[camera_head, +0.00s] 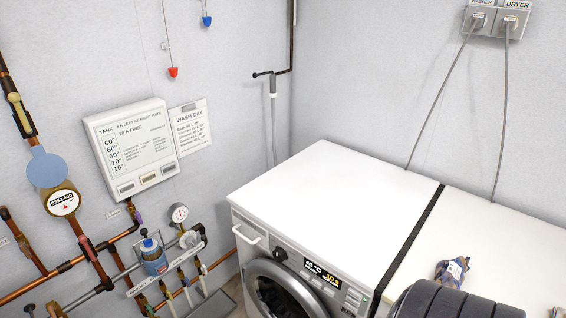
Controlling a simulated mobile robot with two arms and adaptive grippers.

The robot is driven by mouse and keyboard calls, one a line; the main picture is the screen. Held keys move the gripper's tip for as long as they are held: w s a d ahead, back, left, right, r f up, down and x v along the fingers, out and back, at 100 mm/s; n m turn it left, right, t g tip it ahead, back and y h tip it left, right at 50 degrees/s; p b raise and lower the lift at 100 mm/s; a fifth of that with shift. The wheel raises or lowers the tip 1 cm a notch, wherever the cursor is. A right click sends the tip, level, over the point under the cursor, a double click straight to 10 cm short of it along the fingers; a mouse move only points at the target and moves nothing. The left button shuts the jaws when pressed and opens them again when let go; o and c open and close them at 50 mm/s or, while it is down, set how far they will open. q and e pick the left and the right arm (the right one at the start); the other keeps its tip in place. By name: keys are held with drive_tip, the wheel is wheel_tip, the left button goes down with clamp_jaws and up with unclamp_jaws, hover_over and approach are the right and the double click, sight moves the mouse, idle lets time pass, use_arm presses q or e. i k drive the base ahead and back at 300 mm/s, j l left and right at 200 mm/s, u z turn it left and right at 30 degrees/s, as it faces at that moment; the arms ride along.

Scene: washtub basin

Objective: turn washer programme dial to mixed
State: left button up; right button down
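The white washer (325,208) stands right of centre, its front turned toward the lower left. Its dark round programme dial (279,253) is on the front panel, left of the lit display (320,275). The display shows a temperature in °C and yellow figures, too small to read surely. The dial's pointer and programme labels are too small to read. The round door (275,293) below looks shut and is cut off by the bottom edge. Neither of my grippers is in view.
A white dryer (490,240) stands right of the washer across a dark gap. A small patterned cloth item (452,270) and a dark ribbed shape (450,302) are at lower right. Copper pipes, valves and a gauge (179,213) line the left wall. The washer top is clear.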

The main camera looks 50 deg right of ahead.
sight(281, 254)
drive_tip(key=z, duration=1.45)
